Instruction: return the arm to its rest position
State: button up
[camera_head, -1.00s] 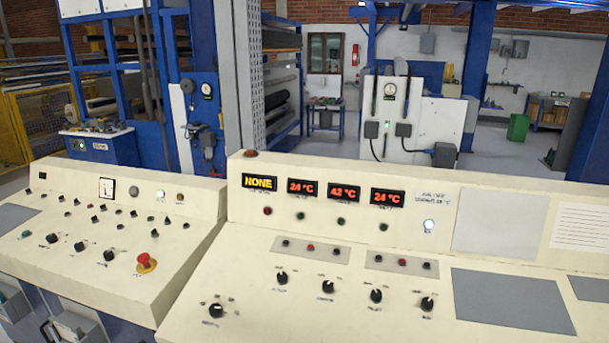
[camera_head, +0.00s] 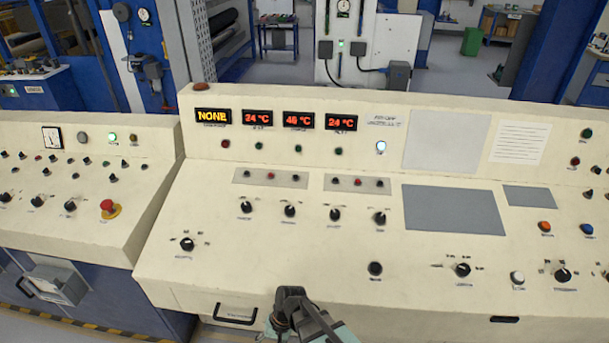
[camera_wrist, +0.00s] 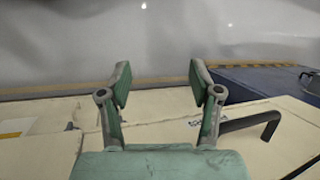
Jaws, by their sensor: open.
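My gripper (camera_wrist: 159,84) is open and empty in the wrist view, with its two green fingers spread apart. Beyond the fingertips are the grey floor and a yellow-and-black stripe. Part of my arm's end, dark and pale green, shows at the bottom of the head view, in front of the console's (camera_head: 330,272) lower front edge. It stands just right of a black drawer handle (camera_head: 236,314); a dark handle (camera_wrist: 262,124) also shows right of the fingers in the wrist view. No contact with the console is visible.
The cream console carries several knobs, buttons and red displays (camera_head: 298,119). A lower console (camera_head: 60,215) with a red emergency button (camera_head: 107,205) stands left. A white machine cabinet (camera_head: 362,55) and a green bin (camera_head: 471,41) are behind. Floor shows at bottom left.

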jog(key=s+d+f+g+h+b, duration=0.1)
jog(key=s+d+f+b, duration=0.1)
jog(key=s+d+f, duration=0.3)
jog(key=s+d+f+g+h+b, duration=0.1)
jog(key=s+d+f+b, duration=0.2)
jog(key=d, duration=1.1)
jog(key=s+d+f+g+h+b, duration=0.1)
jog(key=s+d+f+b, duration=0.1)
jog(key=s+d+f, duration=0.7)
jog(key=s, duration=0.2)
jog(key=shift+s+d+f+m+g+h+b, duration=0.25)
jog(key=shift+s+m+g+h+b, duration=0.05)
jog(key=shift+h+b, duration=0.1)
